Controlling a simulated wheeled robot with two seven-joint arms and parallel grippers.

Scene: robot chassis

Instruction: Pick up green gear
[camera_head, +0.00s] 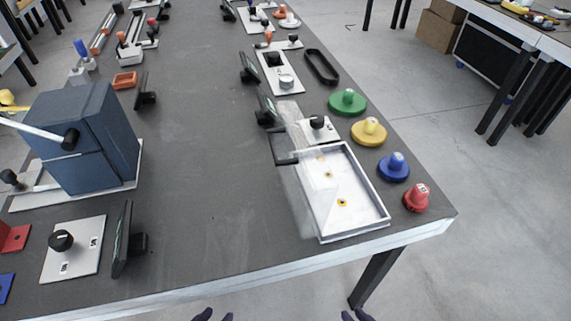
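The green gear (347,102) stands on the table's right side, a flat toothed-looking disc with a raised hub on top. It heads a row with a yellow gear (369,131), a blue gear (393,167) and a red gear (417,197). My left gripper (215,316) and my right gripper (356,315) show only as dark fingertips at the bottom edge, in front of the table. Each pair of fingertips is apart with nothing visible between them. Both are far from the green gear.
A white tray (378,214) with small yellow-marked spots lies left of the gears. A plate with a black knob (317,123), a black belt ring (321,67) and small dark screens (266,110) are nearby. A blue box (85,130) stands at left. The table (200,180) centre is clear.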

